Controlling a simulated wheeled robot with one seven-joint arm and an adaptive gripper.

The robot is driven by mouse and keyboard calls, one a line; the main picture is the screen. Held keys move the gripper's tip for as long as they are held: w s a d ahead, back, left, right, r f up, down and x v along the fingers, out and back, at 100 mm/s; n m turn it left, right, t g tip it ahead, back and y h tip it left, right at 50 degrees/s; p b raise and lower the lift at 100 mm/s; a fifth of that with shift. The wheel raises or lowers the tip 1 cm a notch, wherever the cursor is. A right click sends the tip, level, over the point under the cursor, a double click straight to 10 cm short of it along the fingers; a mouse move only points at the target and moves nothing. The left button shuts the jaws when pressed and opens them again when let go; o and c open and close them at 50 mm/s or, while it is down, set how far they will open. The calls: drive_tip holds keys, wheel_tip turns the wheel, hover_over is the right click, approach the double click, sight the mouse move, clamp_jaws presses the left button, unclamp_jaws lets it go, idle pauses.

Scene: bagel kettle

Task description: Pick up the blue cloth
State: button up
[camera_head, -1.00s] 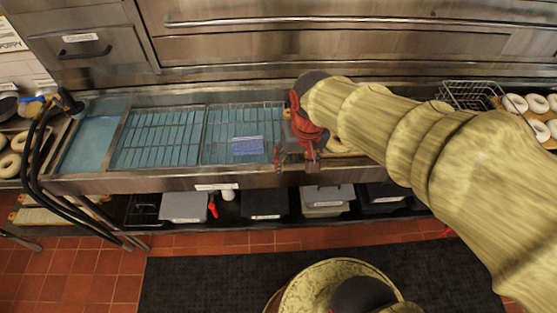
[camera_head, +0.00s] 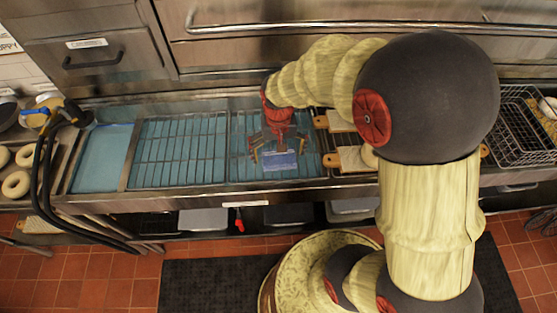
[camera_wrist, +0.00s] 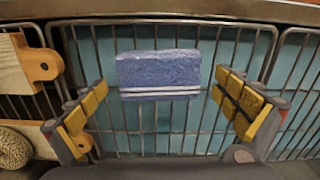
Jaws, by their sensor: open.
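The blue cloth (camera_head: 278,160) lies on a wire rack over the blue water of the kettle. In the wrist view the cloth (camera_wrist: 158,74) is a flat blue rectangle with white stripes along its near edge. My gripper (camera_head: 275,158) is at the cloth in the head view, with its fingers on either side. In the wrist view my gripper (camera_wrist: 165,112) is open and empty. Its yellow-padded fingers are spread wider than the cloth, which shows in the gap between and beyond them. I cannot tell the height of the fingers above the rack.
The wire rack (camera_wrist: 190,128) has raised metal bars around the cloth. A second rack (camera_head: 180,150) lies to the left. A wire basket (camera_head: 520,125) sits far right.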

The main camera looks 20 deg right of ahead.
drive_tip(key=shift+s+f, duration=0.1)
drive_tip(key=shift+f, duration=0.45)
drive_tip(key=shift+c, duration=0.8)
drive_tip(key=c, duration=0.9)
drive_tip(key=shift+r, duration=0.15)
drive_tip(key=shift+c, duration=0.2)
